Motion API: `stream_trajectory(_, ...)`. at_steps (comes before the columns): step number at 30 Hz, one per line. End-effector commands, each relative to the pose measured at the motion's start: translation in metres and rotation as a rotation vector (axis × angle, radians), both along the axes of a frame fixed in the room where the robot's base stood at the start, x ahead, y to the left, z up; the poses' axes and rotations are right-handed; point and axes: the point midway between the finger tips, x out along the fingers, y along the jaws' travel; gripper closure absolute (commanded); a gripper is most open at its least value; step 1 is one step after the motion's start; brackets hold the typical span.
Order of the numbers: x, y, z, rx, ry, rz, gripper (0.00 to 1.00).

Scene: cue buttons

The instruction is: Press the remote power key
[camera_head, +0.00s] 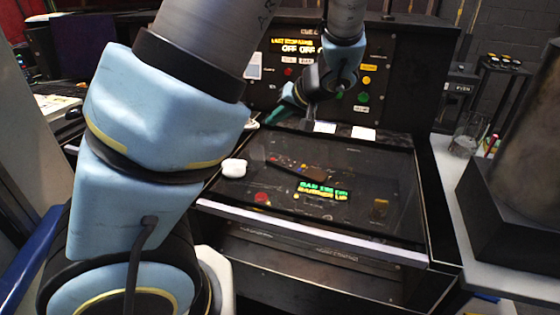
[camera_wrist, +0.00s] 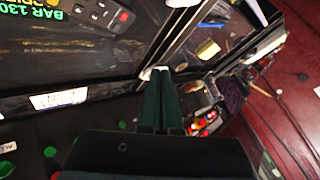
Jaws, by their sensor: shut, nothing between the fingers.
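The remote (camera_head: 297,168) is a dark, slim bar lying on the console's dark top in the head view, left of the middle. In the wrist view the remote (camera_wrist: 103,14) is at the top edge, partly cut off, with a red key (camera_wrist: 123,16) at its near end. My gripper (camera_head: 268,121) is shut and empty, with dark green fingers. It hangs in front of the back panel, behind and left of the remote, apart from it. In the wrist view my gripper (camera_wrist: 156,75) points away from the remote, toward the console's side edge.
A white round puck (camera_head: 234,168) sits left of the remote. A green-lit text display (camera_head: 323,190) and a red button (camera_head: 262,197) are nearer the front. The upright back panel (camera_head: 400,85) carries coloured buttons and signs. A glass (camera_head: 468,133) stands on the right table.

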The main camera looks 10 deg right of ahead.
Motion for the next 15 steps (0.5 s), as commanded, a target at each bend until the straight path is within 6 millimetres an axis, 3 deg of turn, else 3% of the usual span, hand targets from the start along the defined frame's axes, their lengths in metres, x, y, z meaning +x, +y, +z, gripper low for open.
stream_trajectory(8,0.0,0.0,-0.002,-0.001,0.001,0.0,1.0)
stream_trajectory(15,0.0,0.0,-0.018,0.001,0.002,0.0,1.0)
